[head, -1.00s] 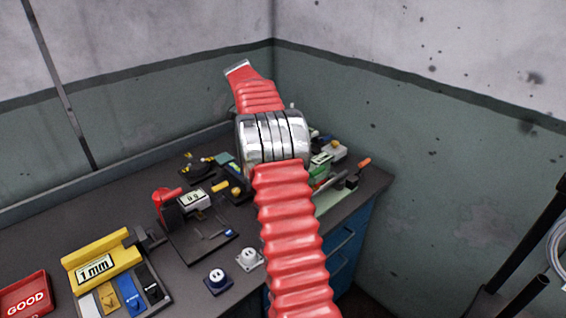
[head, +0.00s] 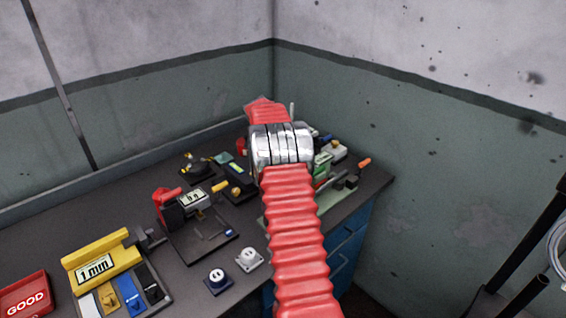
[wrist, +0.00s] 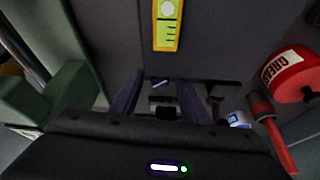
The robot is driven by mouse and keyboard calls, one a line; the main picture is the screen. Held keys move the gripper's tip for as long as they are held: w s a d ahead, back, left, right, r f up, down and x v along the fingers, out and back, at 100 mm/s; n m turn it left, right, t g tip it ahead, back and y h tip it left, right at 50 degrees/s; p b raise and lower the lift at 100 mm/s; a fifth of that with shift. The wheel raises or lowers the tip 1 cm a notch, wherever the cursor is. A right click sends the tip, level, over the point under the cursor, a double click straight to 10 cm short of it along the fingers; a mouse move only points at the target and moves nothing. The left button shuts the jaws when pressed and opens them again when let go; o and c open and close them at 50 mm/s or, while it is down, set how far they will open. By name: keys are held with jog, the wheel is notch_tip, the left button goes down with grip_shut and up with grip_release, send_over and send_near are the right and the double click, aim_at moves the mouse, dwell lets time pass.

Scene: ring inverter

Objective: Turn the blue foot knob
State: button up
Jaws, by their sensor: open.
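The blue-footed knob (head: 218,279) stands on the near edge of the bench in the head view, a pale knob on a dark blue base. A similar knob with a white foot (head: 249,258) stands just right of it. My red arm with a silver joint reaches over the bench farther back and hides my gripper in the head view. In the wrist view my gripper (wrist: 158,92) is open, its two dark fingers apart with nothing seen held. I cannot make out the blue-footed knob in the wrist view.
A black plate with a gauge (head: 194,198) lies behind the knobs. A yellow 1 mm block (head: 96,266) and red GOOD tray (head: 27,295) are left. The wrist view shows a red grease can (wrist: 293,72) at right and a yellow-green strip (wrist: 168,25) at top.

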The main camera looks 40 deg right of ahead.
grip_shut()
dwell(0.6)
jog(key=shift+s+n+t, duration=0.1)
jog(key=shift+n+t, duration=0.5)
jog(key=shift+n, duration=1)
grip_release()
